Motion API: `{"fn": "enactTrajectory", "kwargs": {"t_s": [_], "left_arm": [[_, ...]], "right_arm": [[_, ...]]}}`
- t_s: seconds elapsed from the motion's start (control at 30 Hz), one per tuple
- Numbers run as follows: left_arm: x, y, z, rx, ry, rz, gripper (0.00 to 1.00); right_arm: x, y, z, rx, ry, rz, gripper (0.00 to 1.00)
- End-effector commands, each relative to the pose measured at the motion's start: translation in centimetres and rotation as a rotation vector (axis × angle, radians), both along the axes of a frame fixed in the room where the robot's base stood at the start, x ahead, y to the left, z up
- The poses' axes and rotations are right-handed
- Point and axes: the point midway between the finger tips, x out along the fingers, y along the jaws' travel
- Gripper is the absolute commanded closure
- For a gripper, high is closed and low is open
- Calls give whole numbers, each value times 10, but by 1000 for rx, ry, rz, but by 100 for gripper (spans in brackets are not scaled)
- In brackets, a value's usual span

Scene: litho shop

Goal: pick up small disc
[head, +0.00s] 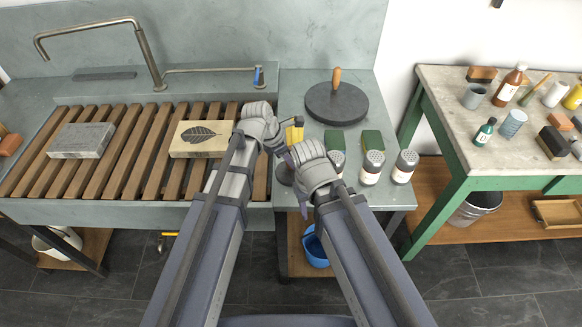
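A small dark disc (285,174) lies on the grey-green counter, mostly covered by my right gripper, so only its left part shows. My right gripper (298,184) is over or right beside it; contact and the finger gap cannot be made out. My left gripper (277,143) is above the counter's left edge, up and left of the disc, near a yellow object (294,133). Its fingers are too hidden to tell whether they are open. A larger dark disc with an upright wooden handle (337,103) stands farther back on the counter.
Two green blocks (372,140) and several metal-topped shakers (404,167) stand right of my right gripper. On the slatted sink at left lie a grey stone (82,140) and a leaf-print stone (201,139). A green-framed table (440,140) with bottles stands right.

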Motion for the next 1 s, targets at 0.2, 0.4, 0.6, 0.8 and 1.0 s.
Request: {"fn": "enactTrajectory", "kwargs": {"t_s": [0.2,0.4,0.6,0.8,1.0], "left_arm": [[0,0,1,1,-2,0,100],[0,0,7,-1,-1,0,100],[0,0,25,-1,-1,0,100],[0,0,51,-1,0,0,100],[0,0,80,-1,0,0,100]], "right_arm": [[0,0,1,0,0,0,52],[0,0,7,0,0,0,52],[0,0,25,0,0,0,52],[0,0,51,0,0,0,52],[0,0,80,0,0,0,52]]}}
